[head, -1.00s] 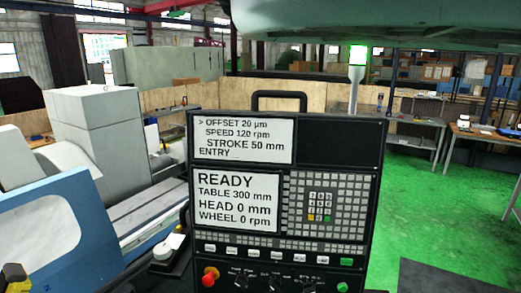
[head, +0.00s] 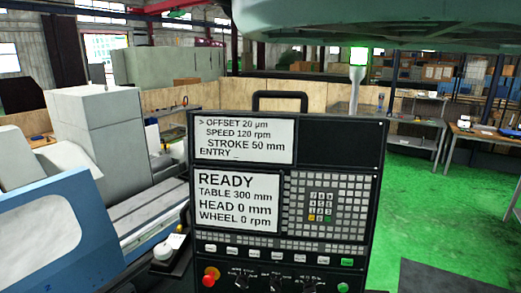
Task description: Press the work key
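The control panel (head: 345,150) of the grinder stands upright in the middle of the head view. A row of small pale keys (head: 277,256) runs below its lower screen, with a green key (head: 346,262) at the right end. The key labels are too small to read, so I cannot tell which is the work key. The upper screen (head: 245,139) shows OFFSET 20 µm, SPEED 120 rpm, STROKE 50 mm and ENTRY. The lower screen (head: 237,202) reads READY, TABLE 300 mm, HEAD 0 mm, WHEEL 0 rpm. My gripper is not in view.
A red emergency button (head: 210,275) sits at the panel's lower left, beside several dark knobs. The blue and grey grinder body (head: 55,225) fills the left side. A large teal shape hangs across the upper right. The green floor (head: 430,215) at right is mostly open.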

